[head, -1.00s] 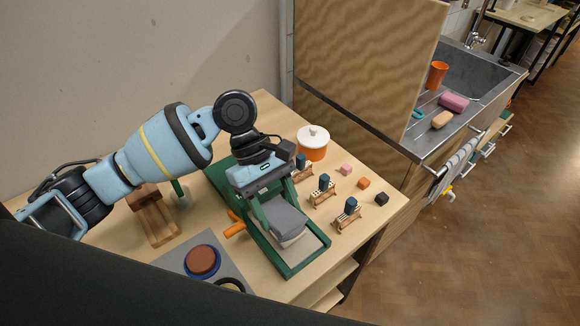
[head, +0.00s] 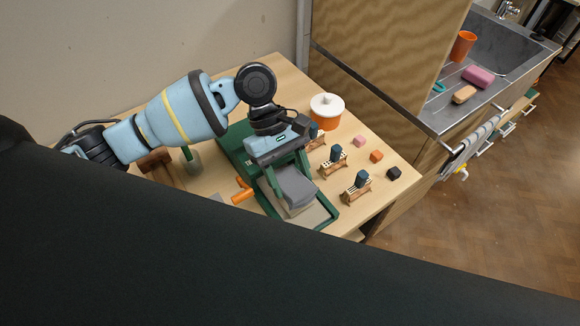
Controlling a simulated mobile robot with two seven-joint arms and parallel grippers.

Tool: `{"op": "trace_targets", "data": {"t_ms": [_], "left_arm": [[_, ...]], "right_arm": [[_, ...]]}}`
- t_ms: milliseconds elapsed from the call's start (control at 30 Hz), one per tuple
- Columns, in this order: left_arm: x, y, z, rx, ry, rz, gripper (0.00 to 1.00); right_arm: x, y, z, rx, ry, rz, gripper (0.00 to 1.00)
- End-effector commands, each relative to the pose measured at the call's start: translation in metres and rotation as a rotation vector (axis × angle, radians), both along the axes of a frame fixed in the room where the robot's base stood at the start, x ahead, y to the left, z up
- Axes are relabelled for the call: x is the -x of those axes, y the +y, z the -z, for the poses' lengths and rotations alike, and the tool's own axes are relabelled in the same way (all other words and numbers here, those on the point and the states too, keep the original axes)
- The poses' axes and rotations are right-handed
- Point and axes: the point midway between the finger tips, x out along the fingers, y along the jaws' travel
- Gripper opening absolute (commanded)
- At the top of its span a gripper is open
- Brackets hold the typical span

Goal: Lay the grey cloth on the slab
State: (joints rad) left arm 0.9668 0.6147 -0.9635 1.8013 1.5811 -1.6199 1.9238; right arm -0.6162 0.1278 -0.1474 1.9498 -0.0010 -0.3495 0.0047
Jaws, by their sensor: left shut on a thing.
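My left gripper (head: 284,174) comes down over the green-framed tray (head: 327,222) on the wooden table. It is shut on the grey cloth (head: 298,190), a small folded-looking grey piece between and below its fingers. A pale slab (head: 291,212) shows a little under the cloth's near edge, inside the tray. The cloth lies over or just above the slab; I cannot tell whether it touches. The fingers hide the cloth's far part. My right gripper is not in view.
Orange handles (head: 243,196) stick out left of the tray. Small wooden racks with blue tops (head: 334,158), coloured cubes (head: 376,156) and a white-lidded orange pot (head: 327,110) stand to the right and behind. A dark shape hides the table's front.

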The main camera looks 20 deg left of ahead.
Motion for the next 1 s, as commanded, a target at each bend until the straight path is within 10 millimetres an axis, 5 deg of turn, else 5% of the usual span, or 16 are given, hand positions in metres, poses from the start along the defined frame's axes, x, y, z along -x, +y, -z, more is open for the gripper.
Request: {"op": "trace_targets", "data": {"t_ms": [333,800,833,1000], "left_arm": [[0.000,0.000,0.025,0.000,0.000,0.000,0.32],[0.000,0.000,0.029,0.000,-0.002,0.001,0.32],[0.000,0.000,0.029,0.000,-0.002,0.001,0.58],[0.000,0.000,0.029,0.000,-0.001,0.002,0.79]], "right_arm": [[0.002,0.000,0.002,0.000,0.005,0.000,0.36],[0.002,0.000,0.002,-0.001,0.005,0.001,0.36],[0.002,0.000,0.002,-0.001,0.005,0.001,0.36],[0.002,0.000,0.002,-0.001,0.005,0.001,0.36]]}}
